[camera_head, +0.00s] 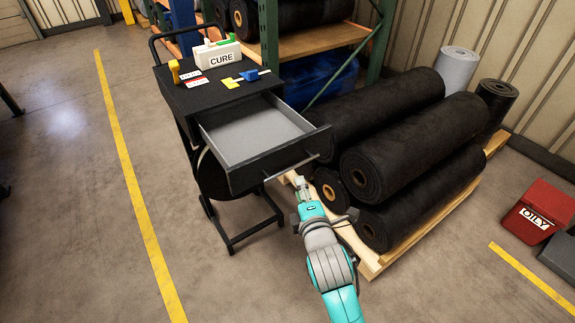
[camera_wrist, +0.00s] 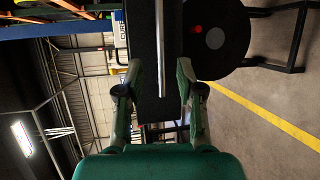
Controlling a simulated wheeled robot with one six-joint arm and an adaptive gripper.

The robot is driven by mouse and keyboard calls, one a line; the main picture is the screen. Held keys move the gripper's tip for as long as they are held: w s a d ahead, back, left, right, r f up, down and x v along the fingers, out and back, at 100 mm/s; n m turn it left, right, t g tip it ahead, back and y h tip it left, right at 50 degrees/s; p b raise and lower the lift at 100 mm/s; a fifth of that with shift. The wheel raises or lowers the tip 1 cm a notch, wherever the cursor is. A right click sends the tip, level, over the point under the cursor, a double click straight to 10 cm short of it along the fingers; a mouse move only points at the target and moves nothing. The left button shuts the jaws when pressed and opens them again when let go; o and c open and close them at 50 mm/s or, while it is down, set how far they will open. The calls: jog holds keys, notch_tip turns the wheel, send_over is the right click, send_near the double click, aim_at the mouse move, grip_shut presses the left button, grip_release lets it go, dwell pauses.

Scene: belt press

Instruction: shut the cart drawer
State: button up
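The black cart (camera_head: 221,92) stands left of centre in the head view. Its drawer (camera_head: 250,131) is pulled out, with a grey inside that looks empty. A thin metal bar handle (camera_head: 291,167) runs along the drawer front. The drawer front (camera_wrist: 145,40) lies beyond. I cannot tell whether anything touches.
Black rolls (camera_head: 413,146) lie on a wooden pallet (camera_head: 369,262) close to the right of my arm. A CURE box (camera_head: 218,54) and small items sit on the cart top. A red bin (camera_head: 538,211) stands far right. Floor left of the cart is clear.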

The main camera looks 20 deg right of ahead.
aim_at(293, 166)
jog(key=w, duration=0.3)
jog(key=w+f, duration=0.1)
jog(key=w, duration=0.3)
jog(key=w+d+f, duration=0.1)
jog(key=w, duration=0.2)
jog(key=shift+w, duration=0.2)
grip_shut()
